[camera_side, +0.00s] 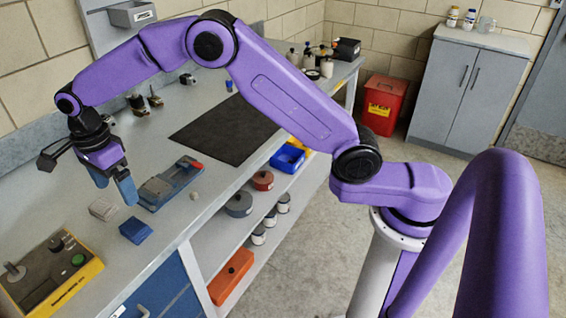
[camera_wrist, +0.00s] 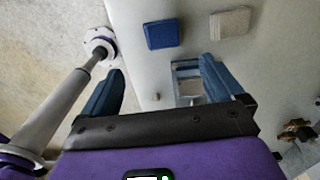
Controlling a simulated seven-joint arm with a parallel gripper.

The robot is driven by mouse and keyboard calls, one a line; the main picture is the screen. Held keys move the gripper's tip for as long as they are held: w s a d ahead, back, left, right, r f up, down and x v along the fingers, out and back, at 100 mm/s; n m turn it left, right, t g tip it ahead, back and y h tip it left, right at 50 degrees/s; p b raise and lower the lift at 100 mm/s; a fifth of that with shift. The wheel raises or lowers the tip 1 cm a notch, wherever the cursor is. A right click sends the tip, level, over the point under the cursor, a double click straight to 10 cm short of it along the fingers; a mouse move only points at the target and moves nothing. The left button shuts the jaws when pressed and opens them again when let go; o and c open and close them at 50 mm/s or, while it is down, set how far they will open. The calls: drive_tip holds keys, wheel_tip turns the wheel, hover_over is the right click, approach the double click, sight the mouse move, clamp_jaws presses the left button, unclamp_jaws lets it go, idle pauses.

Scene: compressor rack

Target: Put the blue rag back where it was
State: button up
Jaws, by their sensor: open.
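The blue rag (camera_side: 136,230), a small folded square, lies flat on the grey bench near its front edge. It also shows in the wrist view (camera_wrist: 162,34), ahead of my fingertips. My gripper (camera_side: 114,190) is open and empty above the bench, pointing down, with its blue fingers apart. In the wrist view, nothing is between the fingers (camera_wrist: 162,70) except bare bench and part of a metal device behind. The rag is clear of the gripper, below and a little to the right in the side view.
A beige folded pad (camera_side: 103,208) lies beside the rag. A blue-grey device with a red part (camera_side: 170,183) stands behind them. A yellow control box (camera_side: 50,272) sits at the near left. A black mat (camera_side: 224,129) lies farther back. Shelves are below the bench.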

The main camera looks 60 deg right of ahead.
drive_tip(key=s+d+r+n, duration=0.3)
drive_tip(key=s+n, duration=0.4)
drive_tip(key=s, duration=0.1)
drive_tip(key=s+d+r+n, duration=0.3)
drive_tip(key=s+n, duration=0.4)
drive_tip(key=s, duration=0.1)
drive_tip(key=s+d+n, duration=0.8)
drive_tip(key=s, duration=0.3)
drive_tip(key=s+d+f+n, duration=0.1)
drive_tip(key=s+d+n, duration=0.7)
drive_tip(key=s, duration=0.2)
drive_tip(key=shift+s+d+f, duration=0.15)
drive_tip(key=shift+s+d, duration=0.1)
drive_tip(key=shift+s, duration=0.15)
drive_tip(key=shift+o, duration=0.5)
